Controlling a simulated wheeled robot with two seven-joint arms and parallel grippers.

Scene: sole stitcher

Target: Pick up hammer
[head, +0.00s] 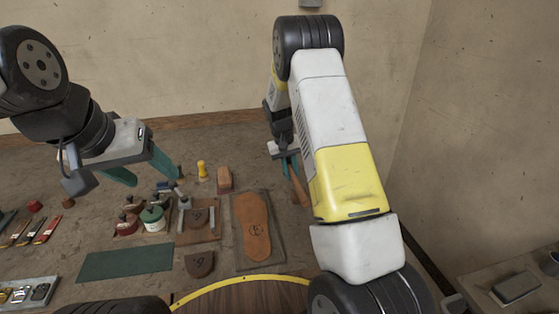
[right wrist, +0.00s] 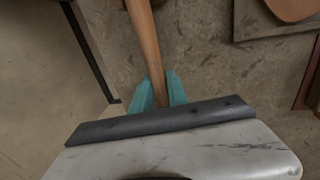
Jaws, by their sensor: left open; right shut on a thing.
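The hammer shows as a brown wooden handle (head: 298,187) in the head view, beside my right forearm. My right gripper (head: 290,165) is shut on this handle. In the right wrist view the handle (right wrist: 146,45) runs up from between the teal fingers of the right gripper (right wrist: 160,88) and out of the top edge. I cannot make out the hammer's head in either view. My left gripper (head: 145,178) is open and empty, above the left part of the work surface.
A brown sole (head: 250,222) lies on a dark board left of the handle. Left of it are a wooden block (head: 224,179), a yellow-topped tool (head: 202,170), a green jar (head: 153,219) and a green mat (head: 127,263). Brushes (head: 47,229) lie at far left.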

